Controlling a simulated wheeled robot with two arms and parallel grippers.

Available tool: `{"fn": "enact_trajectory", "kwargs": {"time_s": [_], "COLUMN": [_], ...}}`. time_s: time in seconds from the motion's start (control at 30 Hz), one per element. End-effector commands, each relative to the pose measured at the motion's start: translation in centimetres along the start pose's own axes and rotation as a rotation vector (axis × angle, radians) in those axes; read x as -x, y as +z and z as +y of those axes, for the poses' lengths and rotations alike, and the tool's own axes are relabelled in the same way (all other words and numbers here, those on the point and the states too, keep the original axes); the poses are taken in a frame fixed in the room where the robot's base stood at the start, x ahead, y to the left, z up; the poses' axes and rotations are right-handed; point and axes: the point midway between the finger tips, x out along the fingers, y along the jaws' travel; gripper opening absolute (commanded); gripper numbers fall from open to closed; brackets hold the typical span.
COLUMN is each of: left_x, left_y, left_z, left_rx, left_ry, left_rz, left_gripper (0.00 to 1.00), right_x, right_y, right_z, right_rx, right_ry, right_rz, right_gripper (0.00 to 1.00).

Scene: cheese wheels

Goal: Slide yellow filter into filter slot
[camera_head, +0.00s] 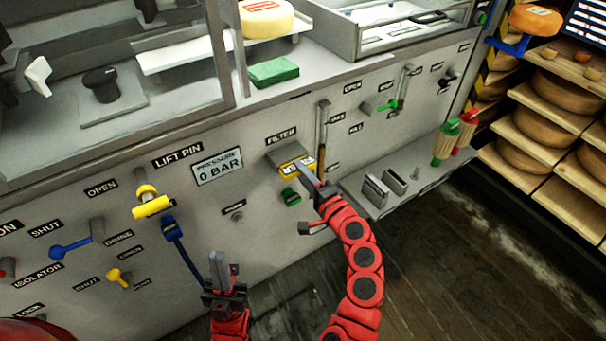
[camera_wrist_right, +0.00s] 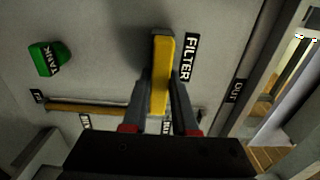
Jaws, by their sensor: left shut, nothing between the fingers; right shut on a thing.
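The yellow filter (camera_head: 297,170) is at the grey filter slot (camera_head: 286,153) under the FILTER label on the panel. In the right wrist view the filter (camera_wrist_right: 161,75) is a narrow yellow bar beside that label, its far end close to the panel. How far it sits inside the slot I cannot tell. My right gripper (camera_head: 312,177) is shut on the filter; its fingers (camera_wrist_right: 165,105) flank the filter's near end in the wrist view. My left gripper (camera_head: 222,272) is shut and empty, low in front of the panel.
A green handle (camera_head: 290,196) sits just below the slot. A blue lever (camera_head: 180,250) hangs near my left gripper. A grey shelf (camera_head: 420,185) with metal blocks and red and green cylinders is to the right. Yellow levers (camera_head: 150,206) stick out at left.

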Motion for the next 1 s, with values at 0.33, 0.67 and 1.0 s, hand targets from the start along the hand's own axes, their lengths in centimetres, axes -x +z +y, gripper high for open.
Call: {"fn": "enact_trajectory", "kwargs": {"time_s": [0.33, 0.67, 1.0], "left_x": [0.0, 0.0, 0.1], "left_y": [0.0, 0.0, 0.0], "left_z": [0.0, 0.0, 0.0], "left_rx": [0.000, 0.000, 0.000], "left_ry": [0.000, 0.000, 0.000], "left_rz": [0.000, 0.000, 0.000], "left_gripper": [0.00, 0.00, 0.00], "right_x": [-0.5, -0.4, 3.8], "right_y": [0.0, 0.1, 0.0], "right_z": [-0.1, 0.0, 0.2], "right_rx": [0.000, 0.000, -0.004], "right_ry": [-0.001, 0.001, 0.001], "right_rz": [0.000, -0.001, 0.001], "right_gripper": [0.52, 0.61, 0.61]}}
